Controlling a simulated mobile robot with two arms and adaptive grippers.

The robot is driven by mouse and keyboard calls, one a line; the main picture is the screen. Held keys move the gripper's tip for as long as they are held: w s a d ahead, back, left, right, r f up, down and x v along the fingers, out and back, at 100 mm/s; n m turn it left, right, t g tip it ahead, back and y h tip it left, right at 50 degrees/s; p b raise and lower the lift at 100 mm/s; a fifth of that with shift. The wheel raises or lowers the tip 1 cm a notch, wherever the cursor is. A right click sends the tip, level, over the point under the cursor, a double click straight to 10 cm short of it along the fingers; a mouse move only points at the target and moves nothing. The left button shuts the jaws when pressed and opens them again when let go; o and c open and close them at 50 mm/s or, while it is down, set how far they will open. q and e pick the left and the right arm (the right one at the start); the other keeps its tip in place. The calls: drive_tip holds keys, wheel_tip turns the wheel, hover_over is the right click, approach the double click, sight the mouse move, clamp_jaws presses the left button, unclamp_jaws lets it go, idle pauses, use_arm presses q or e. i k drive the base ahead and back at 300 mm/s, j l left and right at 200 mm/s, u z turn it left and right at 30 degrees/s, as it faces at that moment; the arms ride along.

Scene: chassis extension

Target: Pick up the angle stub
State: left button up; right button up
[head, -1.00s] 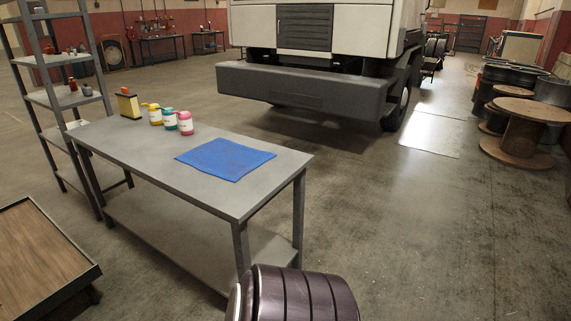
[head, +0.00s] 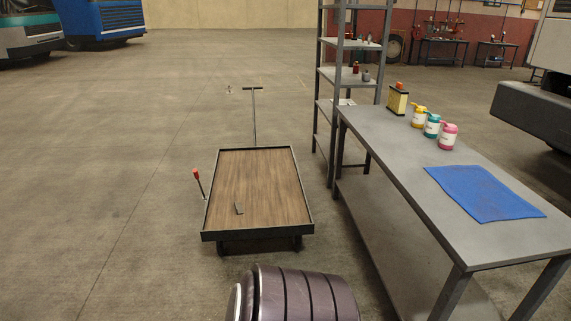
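A small dark angled piece, which looks like the angle stub (head: 239,208), lies on the wooden deck of a flat cart (head: 282,190), left of its middle and towards its near edge. It is too small to make out its exact shape. Nothing touches it except the deck. Neither of my grippers is in the head view, so I cannot see whether they are open or shut.
A grey workbench (head: 400,155) stands right of the cart, bearing a blue mat (head: 484,193), several bottles and a can. A shelf rack (head: 335,115) stands behind it. A red-tipped lever (head: 196,174) rises at the cart's left. Floor left is clear.

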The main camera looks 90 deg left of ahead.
sight(239, 206)
drive_tip(key=u, duration=3.15)
drive_tip(key=i, duration=0.1)
drive_tip(key=j+u, duration=0.05)
